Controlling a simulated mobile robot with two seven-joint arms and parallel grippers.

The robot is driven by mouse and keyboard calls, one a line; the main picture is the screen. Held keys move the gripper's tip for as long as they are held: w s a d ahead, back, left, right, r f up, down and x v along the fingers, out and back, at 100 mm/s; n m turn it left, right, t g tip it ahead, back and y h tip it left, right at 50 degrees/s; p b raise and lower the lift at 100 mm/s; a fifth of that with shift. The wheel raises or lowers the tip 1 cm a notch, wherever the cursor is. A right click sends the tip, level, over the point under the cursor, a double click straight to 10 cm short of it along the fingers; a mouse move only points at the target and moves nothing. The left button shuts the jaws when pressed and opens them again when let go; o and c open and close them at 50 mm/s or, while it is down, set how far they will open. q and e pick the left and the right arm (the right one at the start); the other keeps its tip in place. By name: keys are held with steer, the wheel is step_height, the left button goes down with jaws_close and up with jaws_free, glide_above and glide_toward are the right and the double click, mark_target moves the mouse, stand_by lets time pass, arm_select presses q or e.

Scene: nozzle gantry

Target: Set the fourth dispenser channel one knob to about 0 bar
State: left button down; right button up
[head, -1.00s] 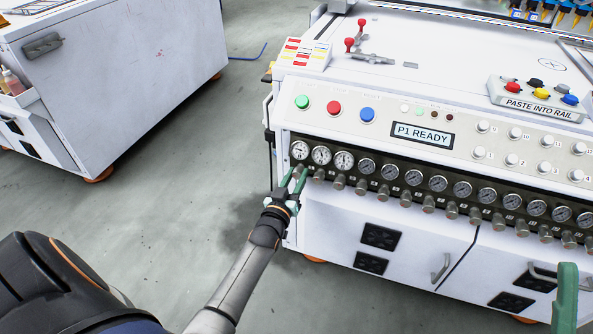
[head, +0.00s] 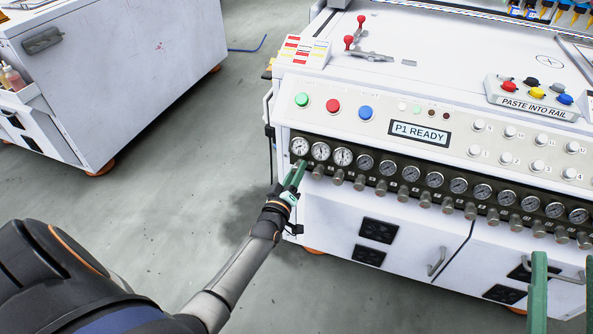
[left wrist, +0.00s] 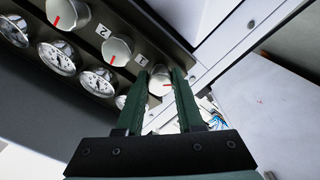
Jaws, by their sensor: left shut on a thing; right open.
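The row of pressure gauges and knobs runs along the front of the white machine (head: 340,215). My left gripper (head: 298,168) is at the left end of that row, under the leftmost gauge (head: 299,146). In the left wrist view its green fingers (left wrist: 159,76) are shut on the end knob (left wrist: 160,83), one finger on each side. This pale round knob has a red pointer mark. The label "1" (left wrist: 142,60) lies between it and the neighbouring knob (left wrist: 117,50). The end gauge is partly hidden by a finger in the wrist view. My right gripper (head: 564,277) is open and empty at lower right.
Several more gauges and knobs continue to the right. Green, red and blue buttons and a "P1 READY" display (head: 420,133) sit above. A white cabinet (head: 120,80) stands at left. Grey floor (head: 200,200) lies clear between it and the machine.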

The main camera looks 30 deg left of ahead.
arm_select(q)
steer(key=shift+r, duration=0.1)
steer(key=c, duration=0.5)
jaws_free()
steer(key=shift+c, duration=0.2)
arm_select(e)
steer(key=shift+f, duration=0.1)
arm_select(q)
steer(key=shift+s, duration=0.1)
arm_select(e)
steer(key=shift+w, duration=0.1)
arm_select(q)
steer(key=p+v, duration=0.3)
steer(key=v, duration=0.9)
arm_select(e)
step_height(320, 180, down, 18)
steer(key=w+d+m+g+h, duration=0.1)
steer(key=w+m+g+h, duration=0.1)
steer(key=m+g+h, duration=0.3)
steer(key=shift+w+d+g+h, duration=0.15)
steer(key=shift+w+g+h, duration=0.2)
steer(key=shift+g+h, duration=0.45)
arm_select(q)
steer(key=shift+d, duration=0.1)
arm_select(e)
steer(key=shift+f, duration=0.1)
